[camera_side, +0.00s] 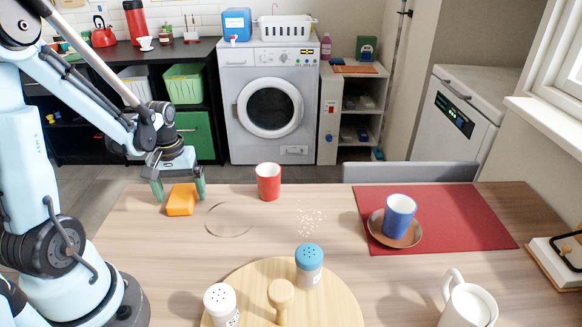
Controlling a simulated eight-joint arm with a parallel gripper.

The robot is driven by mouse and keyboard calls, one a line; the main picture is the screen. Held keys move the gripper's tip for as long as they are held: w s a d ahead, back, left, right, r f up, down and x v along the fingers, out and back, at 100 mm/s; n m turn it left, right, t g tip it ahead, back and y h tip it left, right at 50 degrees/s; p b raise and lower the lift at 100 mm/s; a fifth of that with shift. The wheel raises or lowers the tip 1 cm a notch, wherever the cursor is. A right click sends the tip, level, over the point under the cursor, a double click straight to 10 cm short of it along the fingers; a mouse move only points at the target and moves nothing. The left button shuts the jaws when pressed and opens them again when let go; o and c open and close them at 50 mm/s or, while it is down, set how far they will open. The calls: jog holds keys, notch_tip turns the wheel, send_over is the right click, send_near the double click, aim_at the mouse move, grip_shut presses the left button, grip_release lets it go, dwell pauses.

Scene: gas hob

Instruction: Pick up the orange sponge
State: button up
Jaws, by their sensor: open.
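The orange sponge (181,200) lies on the wooden table near its far left corner. My gripper (178,192) is open and low over the sponge, with one green-tipped finger to the left of it and the other to the right. The right finger is close to the sponge's right end. I cannot tell whether either finger touches it.
A red cup (268,182) stands right of my gripper. A blue cup (399,214) sits on a brown saucer on a red mat (462,205). A round wooden board (335,305) with shakers (309,264) is at the front. A white mug (468,305) stands front right.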

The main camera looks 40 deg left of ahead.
aim_at(181, 194)
jog(key=shift+f, duration=0.4)
jog(key=shift+c, duration=0.2)
jog(key=c, duration=1)
jog(key=shift+r, duration=0.1)
jog(key=shift+r, duration=0.8)
notch_tip(181, 194, up, 3)
jog(key=shift+f, duration=0.2)
jog(key=d+r, duration=0.6)
jog(key=d, duration=0.5)
jog(key=shift+w+d+r, duration=0.3)
jog(key=shift+d, duration=0.05)
